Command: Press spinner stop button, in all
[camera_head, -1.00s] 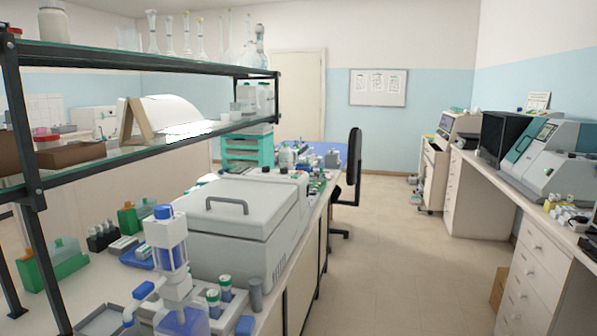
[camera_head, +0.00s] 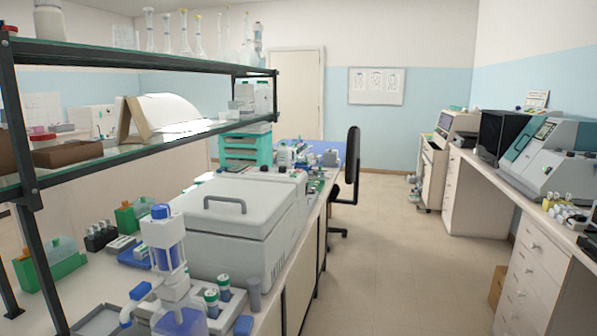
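Neither of my grippers is in view. No stop button can be made out, and I cannot tell for sure which machine is the spinner. A large pale grey box-shaped machine (camera_head: 238,238) with a closed lid and a dark handle (camera_head: 225,204) stands on the left bench. A grey and teal machine (camera_head: 560,155) with a small dark screen stands on the right bench; its buttons are too small to tell.
A dispenser bottle with blue parts (camera_head: 163,240) and capped tubes (camera_head: 217,297) stand at the left bench's near end, below a glass shelf (camera_head: 110,160). A black chair (camera_head: 351,170) stands beside the bench. The floor aisle (camera_head: 400,255) is clear.

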